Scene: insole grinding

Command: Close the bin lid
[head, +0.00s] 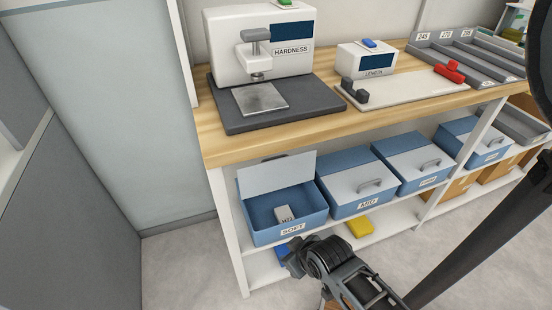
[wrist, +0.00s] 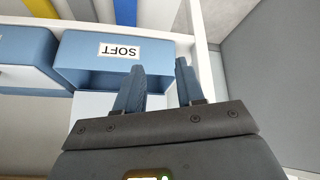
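The SOFT bin (head: 262,236) is a blue box at the left end of the middle shelf. Its pale lid (head: 277,173) stands raised at the back, so the bin is open. A small whitish labelled block (head: 285,214) lies inside. My gripper (head: 291,257) is in front of and below the bin, near its front right. In the wrist view the bin's SOFT label (wrist: 120,51) appears upside down. My gripper's two fingers (wrist: 160,66) are spread apart with nothing between them, near the label's right side. Contact with the bin cannot be told.
The MID bin (head: 345,206) stands right of the SOFT bin with its lid down, and more closed bins follow. The worktop (head: 310,132) overhangs the bins and carries the hardness tester (head: 225,45). A white shelf post (head: 229,235) stands left. A yellow item (head: 360,227) lies below.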

